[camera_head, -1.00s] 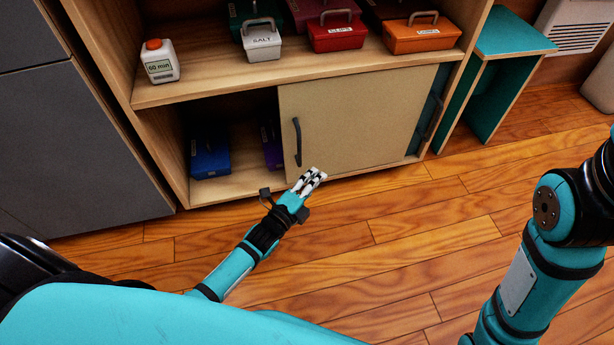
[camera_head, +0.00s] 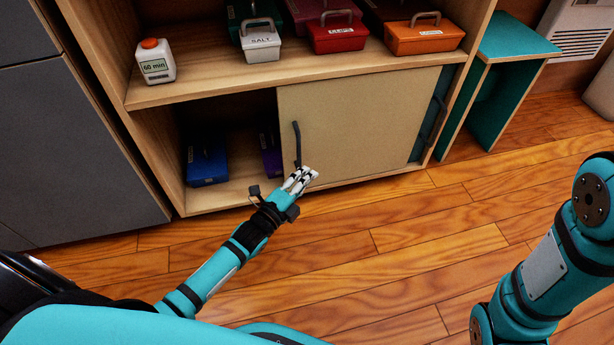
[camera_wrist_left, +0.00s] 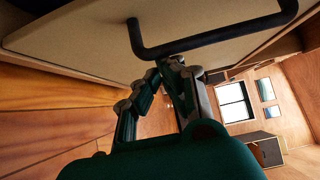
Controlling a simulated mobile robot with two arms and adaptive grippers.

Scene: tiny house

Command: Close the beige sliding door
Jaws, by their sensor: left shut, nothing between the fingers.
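The beige sliding door (camera_head: 350,125) covers the middle and right of the low compartment; the left part stands open. Its dark bar handle (camera_head: 297,143) is upright near the door's left edge. My left gripper (camera_head: 303,176) is shut and empty at the lower end of this handle, in front of the door. In the left wrist view the handle (camera_wrist_left: 215,40) crosses just beyond the fingers (camera_wrist_left: 168,66); I cannot tell whether they touch it. A teal panel with a dark handle (camera_head: 432,122) shows at the right, behind the beige door. My right gripper is out of view.
A blue box (camera_head: 207,165) and a purple box (camera_head: 271,155) sit inside the open left part. The wooden floor in front is clear.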

